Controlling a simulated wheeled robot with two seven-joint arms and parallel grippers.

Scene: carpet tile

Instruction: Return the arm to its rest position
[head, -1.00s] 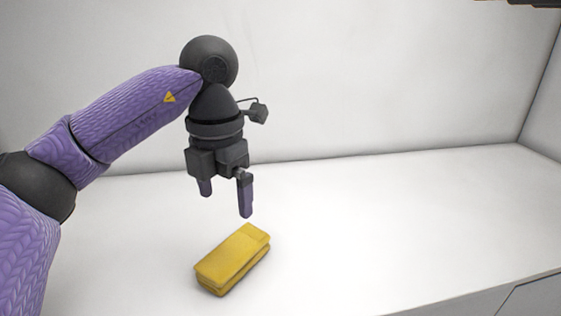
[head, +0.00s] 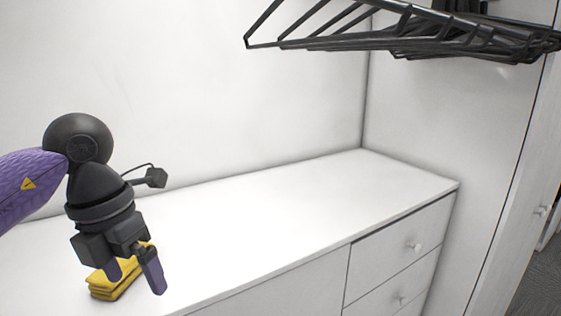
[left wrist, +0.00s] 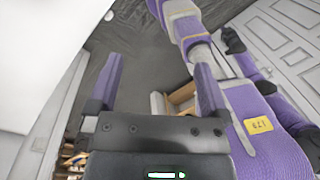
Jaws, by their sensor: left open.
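My left arm (head: 22,190) comes in from the left in the head view, purple with black joints. My left gripper (head: 136,276) points down over the white cabinet top, with its two purple fingers apart and nothing between them. It partly hides a folded yellow cloth (head: 103,287) lying on the cabinet top. In the left wrist view the fingers of my left gripper (left wrist: 157,85) are also apart and empty, with purple parts of my own body beyond them.
The white cabinet top (head: 300,205) is bare to the right of the cloth. Drawers with round knobs (head: 414,247) are in its front. Black hangers (head: 400,30) hang at the upper right. A white wall closes the back. A white panelled door (left wrist: 285,45) shows in the left wrist view.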

